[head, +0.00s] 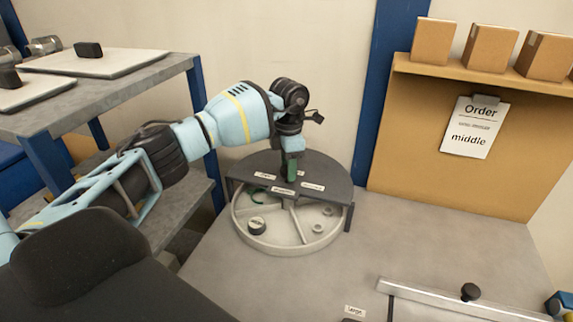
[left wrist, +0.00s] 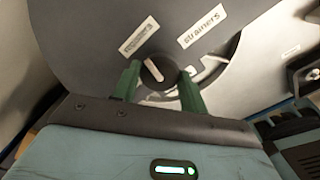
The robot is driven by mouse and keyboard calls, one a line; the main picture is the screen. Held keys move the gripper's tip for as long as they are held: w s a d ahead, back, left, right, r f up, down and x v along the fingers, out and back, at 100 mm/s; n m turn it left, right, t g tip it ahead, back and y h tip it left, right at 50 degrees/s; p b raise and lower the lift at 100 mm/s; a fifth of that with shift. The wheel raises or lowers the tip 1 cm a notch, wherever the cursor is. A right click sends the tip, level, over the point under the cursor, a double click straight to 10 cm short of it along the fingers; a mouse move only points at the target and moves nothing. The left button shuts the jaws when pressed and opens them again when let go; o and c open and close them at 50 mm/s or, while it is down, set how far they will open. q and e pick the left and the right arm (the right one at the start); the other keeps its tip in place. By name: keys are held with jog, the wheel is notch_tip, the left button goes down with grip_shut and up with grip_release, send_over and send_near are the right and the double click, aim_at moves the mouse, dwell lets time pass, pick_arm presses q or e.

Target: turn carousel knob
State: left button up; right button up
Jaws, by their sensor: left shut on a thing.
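The carousel is a round pale tray (head: 287,247) split into compartments, with a dark grey cover (head: 334,172) over its far part. Its front compartments show a dark-topped round part (head: 256,225), a green ring and small rings. The carousel knob (left wrist: 153,71) is small, round and dark with a pale pointer line; it sits in the cover between two labels, one reading "strainers" (left wrist: 201,29). My left gripper (head: 291,172) reaches down onto the cover. In the left wrist view its green fingers (left wrist: 160,76) stand on either side of the knob, shut on it. My right gripper is not in view.
A grey shelf unit (head: 150,75) with trays stands left. A board (head: 400,160) with an "Order ... middle" sheet (head: 475,127) and cardboard boxes (head: 433,42) stands back right. A metal rail with a black knob (head: 470,292) lies front right. The grey table (head: 400,235) between is clear.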

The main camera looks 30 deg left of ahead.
pick_arm(q)
jog(key=shift+n, duration=0.8)
jog(key=o, duration=1)
jog(key=shift+c, duration=0.2)
jog(key=shift+r, duration=3.9)
